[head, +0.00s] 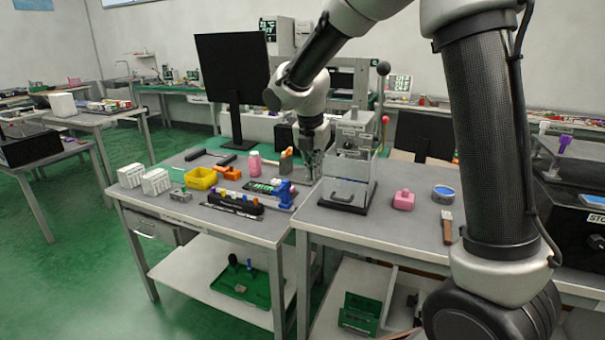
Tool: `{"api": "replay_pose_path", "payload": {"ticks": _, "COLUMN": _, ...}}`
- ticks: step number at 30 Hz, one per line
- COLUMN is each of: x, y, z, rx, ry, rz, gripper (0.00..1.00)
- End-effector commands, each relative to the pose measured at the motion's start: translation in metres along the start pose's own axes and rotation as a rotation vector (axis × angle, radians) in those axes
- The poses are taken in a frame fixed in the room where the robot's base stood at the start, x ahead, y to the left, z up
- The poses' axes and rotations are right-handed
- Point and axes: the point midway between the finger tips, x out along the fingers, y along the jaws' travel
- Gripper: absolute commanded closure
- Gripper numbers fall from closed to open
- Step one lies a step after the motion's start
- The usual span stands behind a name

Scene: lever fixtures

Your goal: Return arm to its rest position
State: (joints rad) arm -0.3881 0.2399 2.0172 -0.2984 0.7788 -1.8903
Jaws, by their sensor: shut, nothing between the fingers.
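My gripper (313,168) hangs from my arm, pointing down above the back of the workbench (265,228). It is shut with nothing in it. It is just left of a lever fixture (350,165) with a clear lower box and a metal upper body. A lever with a black ball knob (383,68) stands upright at the fixture's right side. Whether my fingers touch the fixture cannot be told at this size. My arm's thick black link crosses the right of the view.
A yellow bin (201,178), white boxes (155,182), a black rack (236,202) and a blue vise (285,195) lie left of the fixture. A pink block (404,199) and a brush (447,228) lie right. Green floor is free at left.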

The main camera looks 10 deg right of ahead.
Motion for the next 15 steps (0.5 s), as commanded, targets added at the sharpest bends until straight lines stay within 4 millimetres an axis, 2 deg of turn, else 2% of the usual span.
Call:
{"api": "replay_pose_path", "payload": {"ticks": 2, "x": -0.002, "y": -0.001, "z": 0.0, "rx": 0.085, "ry": 0.001, "rz": -0.003, "gripper": 1.0}}
{"api": "replay_pose_path", "payload": {"ticks": 5, "x": 0.001, "y": -0.007, "z": -0.006, "rx": 0.309, "ry": 0.015, "rz": -0.025, "gripper": 1.0}}
{"api": "replay_pose_path", "payload": {"ticks": 8, "x": 0.011, "y": -0.028, "z": -0.025, "rx": 0.614, "ry": 0.044, "rz": -0.088, "gripper": 1.0}}
{"api": "replay_pose_path", "payload": {"ticks": 11, "x": 0.001, "y": -0.06, "z": -0.043, "rx": 0.958, "ry": 0.057, "rz": -0.13, "gripper": 1.0}}
{"api": "replay_pose_path", "payload": {"ticks": 14, "x": -0.021, "y": -0.105, "z": -0.058, "rx": 1.349, "ry": 0.067, "rz": -0.156, "gripper": 1.0}}
{"api": "replay_pose_path", "payload": {"ticks": 15, "x": -0.032, "y": -0.126, "z": -0.064, "rx": 1.519, "ry": 0.073, "rz": -0.162, "gripper": 1.0}}
